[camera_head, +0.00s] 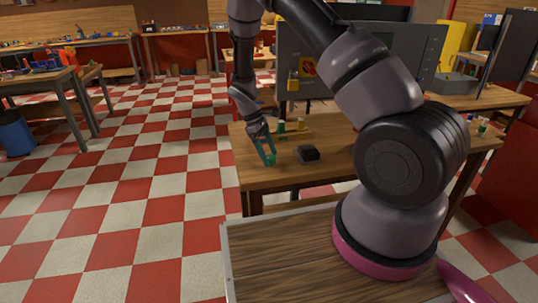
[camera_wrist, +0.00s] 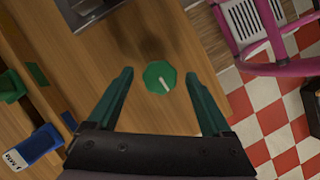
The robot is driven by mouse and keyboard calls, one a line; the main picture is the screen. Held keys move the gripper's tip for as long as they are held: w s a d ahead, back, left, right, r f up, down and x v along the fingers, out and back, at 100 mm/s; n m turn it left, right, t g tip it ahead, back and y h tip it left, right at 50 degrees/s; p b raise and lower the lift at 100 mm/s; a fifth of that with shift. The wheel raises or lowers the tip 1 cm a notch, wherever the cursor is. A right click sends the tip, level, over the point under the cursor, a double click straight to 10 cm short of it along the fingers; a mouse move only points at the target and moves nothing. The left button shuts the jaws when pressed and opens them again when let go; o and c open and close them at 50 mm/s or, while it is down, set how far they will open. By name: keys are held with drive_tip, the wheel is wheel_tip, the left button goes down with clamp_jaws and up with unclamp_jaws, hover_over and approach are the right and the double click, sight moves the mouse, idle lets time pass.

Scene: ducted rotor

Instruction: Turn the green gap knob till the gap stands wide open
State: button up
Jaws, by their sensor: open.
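The green gap knob (camera_wrist: 161,76) is an eight-sided disc with a white pointer line, seen from above in the wrist view on the wooden table. The line slants from the knob's middle toward its lower right edge. My gripper (camera_wrist: 159,73) is open, with one teal finger on each side of the knob and clear space between the fingers and it. In the head view my gripper (camera_head: 265,152) points down over the table's near left part, with the knob (camera_head: 270,161) small and partly hidden at its tips. I cannot make out the gap itself.
A black block (camera_head: 308,153) stands right of the gripper on the wooden table (camera_head: 330,176). Small green and yellow items (camera_head: 281,127) stand behind.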

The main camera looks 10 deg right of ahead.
drive_tip(key=shift+f, duration=0.2)
drive_tip(key=shift+c, duration=0.3)
clamp_jaws()
drive_tip(key=shift+d, duration=0.1)
